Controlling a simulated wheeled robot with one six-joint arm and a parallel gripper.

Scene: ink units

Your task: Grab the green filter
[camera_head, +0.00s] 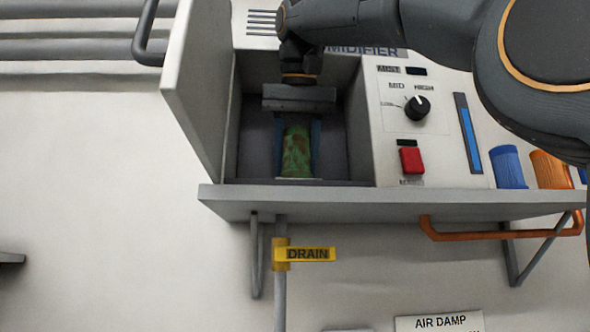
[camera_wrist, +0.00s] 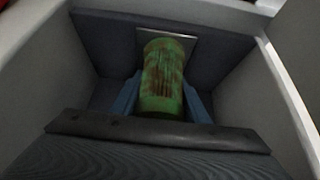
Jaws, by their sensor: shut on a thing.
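The green filter (camera_head: 296,152) stands upright inside the open bay of the humidifier (camera_head: 228,195). It is a green cylinder with brown-red stains. My gripper (camera_head: 298,140) reaches into the bay from above, with one blue finger on each side of the filter, shut on it. In the wrist view the filter (camera_wrist: 162,78) sits between the two fingers (camera_wrist: 160,100), near a light square plate (camera_wrist: 185,40) on the bay's surface. The filter's near end is partly hidden by the gripper body.
The bay's door (camera_head: 195,80) hangs open at the left. Right of the bay are a knob (camera_head: 418,108) and a red switch (camera_head: 411,160). Blue (camera_head: 508,167) and orange (camera_head: 550,170) cylinders stand on the shelf at right. A yellow drain tag (camera_head: 305,254) hangs below. Bay walls are close around my gripper.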

